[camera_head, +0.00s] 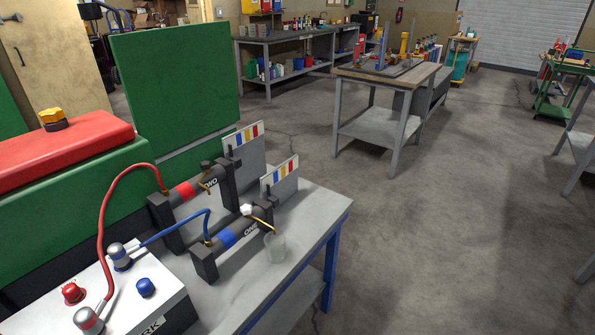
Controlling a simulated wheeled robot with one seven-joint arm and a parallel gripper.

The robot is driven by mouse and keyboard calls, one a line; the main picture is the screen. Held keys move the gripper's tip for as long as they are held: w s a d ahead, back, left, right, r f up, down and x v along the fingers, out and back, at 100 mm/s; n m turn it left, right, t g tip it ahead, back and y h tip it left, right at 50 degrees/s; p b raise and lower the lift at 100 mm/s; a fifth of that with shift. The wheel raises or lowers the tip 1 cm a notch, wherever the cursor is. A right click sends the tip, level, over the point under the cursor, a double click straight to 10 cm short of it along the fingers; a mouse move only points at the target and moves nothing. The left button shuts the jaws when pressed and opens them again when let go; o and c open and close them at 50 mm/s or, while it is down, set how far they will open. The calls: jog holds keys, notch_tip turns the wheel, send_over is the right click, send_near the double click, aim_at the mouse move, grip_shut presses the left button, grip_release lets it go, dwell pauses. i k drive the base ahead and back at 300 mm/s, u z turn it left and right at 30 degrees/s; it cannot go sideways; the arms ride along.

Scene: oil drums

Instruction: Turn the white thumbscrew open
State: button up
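A small white thumbscrew (246,210) sits on the upper side of the dark cylinder marked ONE (222,244), which has a blue band. A thin brass-coloured tube (263,221) runs from beside the thumbscrew down towards a clear cup (275,247) at the table's right side. A second dark cylinder marked TWO (188,198), with a red band, lies behind it. The picture is too small to tell how far the thumbscrew is turned. My gripper is not in view.
A grey table (318,207) with blue legs carries the cylinders. A white box (125,297) with red and blue knobs stands at front left, linked by a red hose (102,225) and blue hose (175,231). Open concrete floor (430,240) lies to the right.

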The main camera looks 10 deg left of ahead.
aim_at(247, 209)
jog(key=u, duration=0.6)
jog(key=i, duration=1.05)
jog(key=u, duration=0.5)
